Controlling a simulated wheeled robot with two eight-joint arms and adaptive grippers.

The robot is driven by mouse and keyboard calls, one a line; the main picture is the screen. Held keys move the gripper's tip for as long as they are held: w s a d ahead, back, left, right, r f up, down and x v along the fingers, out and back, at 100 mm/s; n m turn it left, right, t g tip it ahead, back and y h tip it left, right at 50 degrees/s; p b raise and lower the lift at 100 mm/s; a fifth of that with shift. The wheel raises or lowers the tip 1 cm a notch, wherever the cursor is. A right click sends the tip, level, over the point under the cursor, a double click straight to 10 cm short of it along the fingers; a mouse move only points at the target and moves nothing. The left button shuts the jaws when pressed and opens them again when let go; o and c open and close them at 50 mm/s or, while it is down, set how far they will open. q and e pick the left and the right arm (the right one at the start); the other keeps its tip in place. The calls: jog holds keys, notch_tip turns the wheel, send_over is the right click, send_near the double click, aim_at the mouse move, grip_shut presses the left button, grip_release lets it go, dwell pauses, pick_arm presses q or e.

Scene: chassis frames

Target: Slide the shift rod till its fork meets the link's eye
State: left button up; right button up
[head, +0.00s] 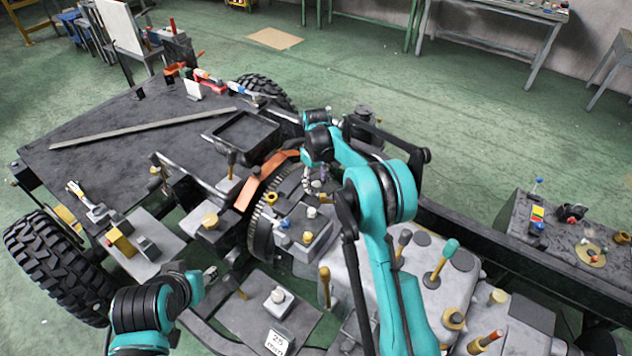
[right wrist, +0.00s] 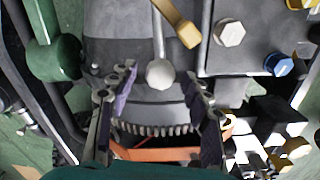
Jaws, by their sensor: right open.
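My right gripper (head: 316,187) is over the gearbox area beside the toothed ring (head: 256,222) in the head view. In the right wrist view the right gripper (right wrist: 160,100) is open, its two dark fingers apart. A pale round knob on a thin rod (right wrist: 160,73) shows between and just beyond the fingers, with no clear contact. A brass-coloured bar (right wrist: 177,24) lies close to the knob, at its upper right. I cannot tell for certain which part is the fork or the link's eye. My left gripper (head: 210,273) is at the lower left, its jaws too small to read.
Gold posts (head: 325,287) and a teal-knobbed lever (head: 441,262) stand around the grey housing. In the right wrist view, a silver hex bolt (right wrist: 229,33) and a blue bolt (right wrist: 278,65) stand right of the knob. A green cylinder (right wrist: 55,60) is at left.

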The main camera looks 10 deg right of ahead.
grip_shut()
jog(key=s+d+b, duration=0.1)
jog(key=s+d, duration=0.3)
jog(key=shift+s+d, duration=0.15)
jog(key=shift+s, duration=0.05)
grip_release()
jog(key=shift+r, duration=0.1)
notch_tip(320, 180, up, 12)
dwell(0.5)
dwell(0.4)
